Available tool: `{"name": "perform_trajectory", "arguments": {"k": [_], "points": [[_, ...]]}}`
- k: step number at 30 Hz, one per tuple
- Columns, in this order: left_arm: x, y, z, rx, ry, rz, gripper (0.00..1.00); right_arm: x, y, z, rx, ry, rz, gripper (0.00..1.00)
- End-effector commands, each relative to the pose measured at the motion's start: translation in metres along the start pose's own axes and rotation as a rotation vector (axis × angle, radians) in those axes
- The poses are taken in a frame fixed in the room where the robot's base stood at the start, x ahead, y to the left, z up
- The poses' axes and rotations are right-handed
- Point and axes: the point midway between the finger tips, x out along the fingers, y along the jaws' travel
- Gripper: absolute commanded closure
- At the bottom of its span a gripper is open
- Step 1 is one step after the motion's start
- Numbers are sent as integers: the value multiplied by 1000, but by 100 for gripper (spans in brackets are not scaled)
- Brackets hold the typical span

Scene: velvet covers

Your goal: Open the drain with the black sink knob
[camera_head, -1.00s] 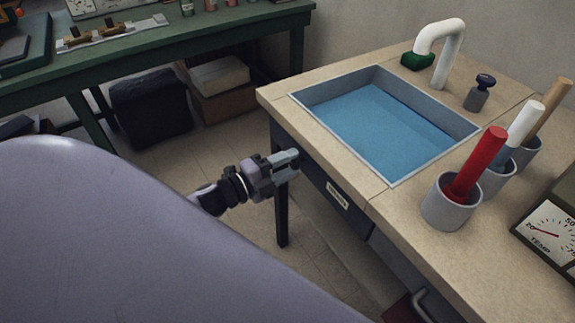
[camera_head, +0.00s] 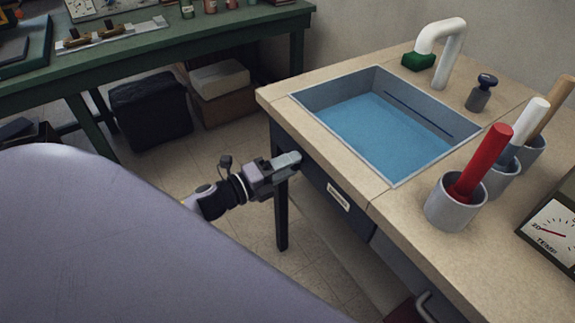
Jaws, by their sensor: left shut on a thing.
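The sink (camera_head: 300,96) is a grey-rimmed basin set in the tan counter, with blue water (camera_head: 382,137) in it. A dark line shows on its right inner wall above the water. My left gripper (camera_head: 287,161) is at the dark front face of the counter, below the sink's near left part. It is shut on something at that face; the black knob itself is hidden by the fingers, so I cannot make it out. My right gripper is not in view.
Cups with red, white and tan rods stand at right, beside a gauge (camera_head: 553,228). A labelled drawer front (camera_head: 338,196) is near my gripper.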

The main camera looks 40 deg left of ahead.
Motion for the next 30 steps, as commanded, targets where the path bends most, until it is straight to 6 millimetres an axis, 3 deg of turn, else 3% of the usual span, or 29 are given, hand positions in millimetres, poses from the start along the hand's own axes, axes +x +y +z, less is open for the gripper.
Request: {"name": "perform_trajectory", "arguments": {"k": [5, 6, 8, 9, 20, 30], "points": [[0, 1, -1, 4, 1, 2, 89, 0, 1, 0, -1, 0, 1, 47], [0, 1, -1, 4, 1, 2, 55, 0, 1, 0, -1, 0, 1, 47], [0, 1, 0, 3, 1, 2, 36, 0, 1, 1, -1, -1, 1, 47], [0, 1, 0, 3, 1, 2, 33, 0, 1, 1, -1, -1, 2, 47], [-4, 1, 0, 1, 0, 2, 33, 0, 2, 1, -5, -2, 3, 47], [-47, 2, -1, 0, 1, 4, 33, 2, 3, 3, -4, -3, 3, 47]]}}
